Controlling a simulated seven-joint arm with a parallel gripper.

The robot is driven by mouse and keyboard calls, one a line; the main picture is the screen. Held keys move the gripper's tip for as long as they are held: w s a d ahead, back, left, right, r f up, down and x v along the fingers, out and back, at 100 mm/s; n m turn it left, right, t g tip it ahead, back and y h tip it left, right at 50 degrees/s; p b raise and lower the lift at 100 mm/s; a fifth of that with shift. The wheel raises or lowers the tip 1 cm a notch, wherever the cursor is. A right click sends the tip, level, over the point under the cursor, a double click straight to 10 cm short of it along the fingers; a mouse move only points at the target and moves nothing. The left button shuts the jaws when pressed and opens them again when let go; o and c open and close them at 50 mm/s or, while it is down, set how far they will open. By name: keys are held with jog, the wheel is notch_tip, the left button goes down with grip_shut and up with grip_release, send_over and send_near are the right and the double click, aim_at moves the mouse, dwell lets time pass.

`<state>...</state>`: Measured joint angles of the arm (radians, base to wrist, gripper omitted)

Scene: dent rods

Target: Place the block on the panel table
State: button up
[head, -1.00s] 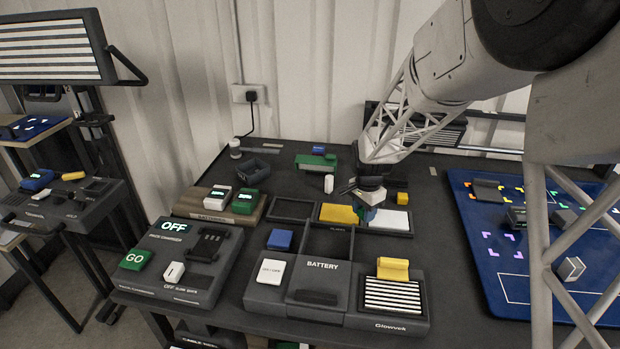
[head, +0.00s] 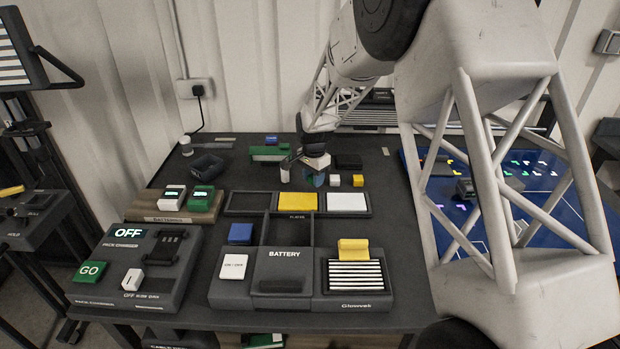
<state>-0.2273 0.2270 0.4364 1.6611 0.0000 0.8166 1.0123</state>
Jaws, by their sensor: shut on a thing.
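My gripper (head: 314,170) hangs over the back middle of the dark table. It is shut on a small block (head: 313,181) that looks blue-green; the fingers and wrist hide much of it. The block is just behind the tray with yellow and white plates, and I cannot tell whether it touches the table. A blue panel (head: 418,165) with coloured corner marks lies at the right, partly hidden by my arm. It looks like the panel table, with a dark block (head: 467,188) on it.
A white block (head: 335,180), a yellow block (head: 358,180) and a white cylinder (head: 285,173) stand close to my gripper. The plate tray (head: 297,213) and battery console (head: 284,288) are in front. The pack charger (head: 140,258) is at left. Bare tabletop lies right of the tray.

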aim_at(310, 177)
jog(key=shift+w+a+f, duration=0.1)
jog(key=shift+w+a, duration=0.1)
jog(key=shift+w, duration=0.65)
jog(key=shift+w+a+f, duration=0.1)
jog(key=shift+w+a, duration=0.05)
jog(key=shift+w, duration=0.65)
jog(key=shift+w+a+f, duration=0.1)
jog(key=shift+w+a, duration=0.1)
jog(key=shift+w, duration=0.65)
jog(key=shift+f, duration=1.7)
jog(key=shift+f, duration=0.15)
jog(key=o, duration=0.9)
notch_tip(310, 177, up, 12)
